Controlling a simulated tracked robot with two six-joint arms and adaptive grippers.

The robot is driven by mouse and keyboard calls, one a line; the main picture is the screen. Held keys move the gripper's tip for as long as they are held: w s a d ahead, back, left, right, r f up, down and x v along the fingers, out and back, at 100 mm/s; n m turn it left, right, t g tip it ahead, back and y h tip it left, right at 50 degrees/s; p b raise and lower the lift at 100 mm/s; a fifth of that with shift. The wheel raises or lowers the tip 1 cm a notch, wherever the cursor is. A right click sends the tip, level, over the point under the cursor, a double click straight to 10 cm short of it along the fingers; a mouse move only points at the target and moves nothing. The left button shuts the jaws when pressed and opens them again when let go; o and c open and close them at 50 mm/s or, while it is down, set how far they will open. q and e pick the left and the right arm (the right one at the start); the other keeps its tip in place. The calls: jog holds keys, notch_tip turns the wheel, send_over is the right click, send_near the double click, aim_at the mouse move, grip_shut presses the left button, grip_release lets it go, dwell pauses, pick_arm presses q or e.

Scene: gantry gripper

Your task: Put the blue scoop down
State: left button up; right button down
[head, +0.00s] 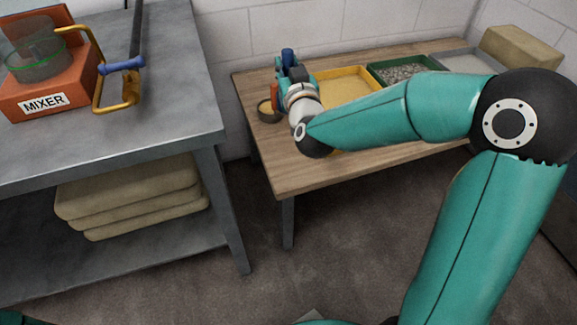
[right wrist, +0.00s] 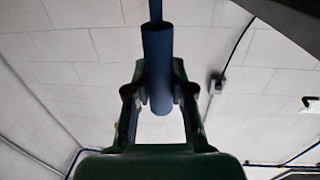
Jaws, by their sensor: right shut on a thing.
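My right gripper (head: 284,68) is over the far left part of the wooden table. In the right wrist view its fingers (right wrist: 160,100) are closed on the blue scoop's thick round handle (right wrist: 158,65). The blue handle (head: 288,56) also sticks up past the gripper in the head view. The scoop's bowl cannot be made out in either view. I cannot tell how far the scoop is above the table. My left gripper is not in view.
On the wooden table (head: 300,178) are a small round dish (head: 268,114), a yellow tray (head: 374,72), a green tray of gravel (head: 400,74) and a grey tray (head: 470,62). A tan block (head: 520,48) is behind. The orange mixer (head: 75,97) stands on the grey bench (head: 170,110).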

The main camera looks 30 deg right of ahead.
jog(key=shift+s+d+r+b, duration=0.25)
jog(key=shift+s+b, duration=0.15)
jog(key=shift+b, duration=0.15)
pick_arm(q)
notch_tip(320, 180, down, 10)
jog(key=b, duration=0.8)
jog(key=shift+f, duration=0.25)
pick_arm(e)
notch_tip(320, 180, down, 20)
jog(key=shift+s+r, duration=0.15)
jog(key=shift+s, duration=0.25)
jog(key=shift+d, duration=0.1)
jog(key=c, duration=1)
grip_release()
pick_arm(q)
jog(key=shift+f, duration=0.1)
